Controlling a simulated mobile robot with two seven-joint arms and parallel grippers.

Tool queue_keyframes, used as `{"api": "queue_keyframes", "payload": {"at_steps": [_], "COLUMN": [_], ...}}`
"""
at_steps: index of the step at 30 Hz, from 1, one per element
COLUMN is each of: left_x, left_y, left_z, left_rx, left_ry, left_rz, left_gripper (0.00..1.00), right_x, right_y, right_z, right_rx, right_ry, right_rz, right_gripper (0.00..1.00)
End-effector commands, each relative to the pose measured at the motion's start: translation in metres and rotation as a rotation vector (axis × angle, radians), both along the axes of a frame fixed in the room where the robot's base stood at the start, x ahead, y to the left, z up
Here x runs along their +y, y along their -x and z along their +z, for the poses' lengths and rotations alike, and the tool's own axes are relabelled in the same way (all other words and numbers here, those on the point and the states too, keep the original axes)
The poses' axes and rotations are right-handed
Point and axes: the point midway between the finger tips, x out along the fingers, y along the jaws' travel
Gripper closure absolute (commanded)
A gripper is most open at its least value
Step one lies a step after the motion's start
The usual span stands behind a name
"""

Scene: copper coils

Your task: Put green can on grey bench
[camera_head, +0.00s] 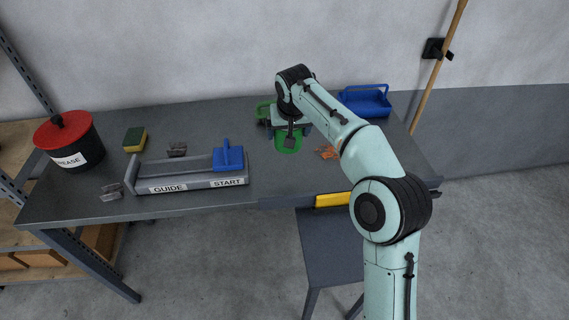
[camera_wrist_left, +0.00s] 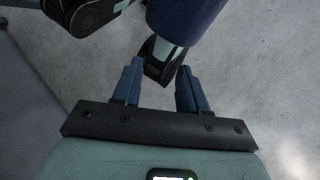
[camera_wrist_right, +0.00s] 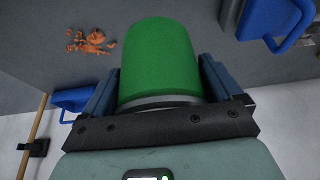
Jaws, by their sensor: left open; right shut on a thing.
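My right gripper (camera_wrist_right: 158,88) is shut on the green can (camera_wrist_right: 160,50), which fills the space between its fingers in the right wrist view. In the head view this gripper (camera_head: 290,130) is over the back right of the long grey table (camera_head: 225,198), with green (camera_head: 289,145) showing around it. I cannot tell whether the can touches the table. A lower grey bench (camera_head: 328,245) with legs stands in front of the table, partly hidden by my right arm. My left gripper (camera_wrist_left: 157,78) is open and empty, with floor behind it.
Copper-coloured scraps (camera_head: 327,152) lie right of the gripper. A blue handled tray (camera_head: 367,101) is behind them. A grey guide fixture (camera_head: 185,178) with a blue block (camera_head: 228,157), a sponge (camera_head: 135,139) and a red-lidded pot (camera_head: 70,142) stand left.

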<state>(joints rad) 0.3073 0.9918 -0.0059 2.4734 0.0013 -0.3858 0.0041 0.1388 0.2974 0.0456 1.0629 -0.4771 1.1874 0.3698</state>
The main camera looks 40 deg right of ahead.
Motion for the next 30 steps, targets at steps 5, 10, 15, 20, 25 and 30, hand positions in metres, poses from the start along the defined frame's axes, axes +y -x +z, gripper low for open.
{"api": "queue_keyframes", "payload": {"at_steps": [5,10,15,20,25,30], "left_x": [0.0,0.0,0.0,0.0,0.0,0.0], "left_y": [-0.003,-0.006,-0.007,-0.008,-0.009,-0.009], "left_z": [-0.011,-0.014,-0.015,-0.02,-0.021,-0.02], "left_rx": [-0.016,-0.024,-0.028,-0.034,-0.038,-0.038], "left_ry": [-0.002,-0.004,-0.004,-0.006,-0.006,-0.006], "left_rz": [0.003,0.004,0.006,0.008,0.008,0.008], "left_gripper": [0.57,0.57,0.57,0.57,0.57,0.57], "right_x": [0.0,0.0,0.0,0.001,0.0,0.001], "right_y": [0.0,0.0,-0.001,0.0,-0.001,-0.001], "right_z": [-0.046,-0.067,-0.077,-0.102,-0.114,-0.112], "right_rx": [0.0,-0.003,-0.003,0.0,-0.004,-0.005], "right_ry": [-0.001,0.001,0.001,0.0,-0.001,0.0], "right_rz": [0.0,0.0,0.0,0.0,0.0,0.0], "right_gripper": [0.53,0.53,0.53,0.53,0.53,0.53]}}
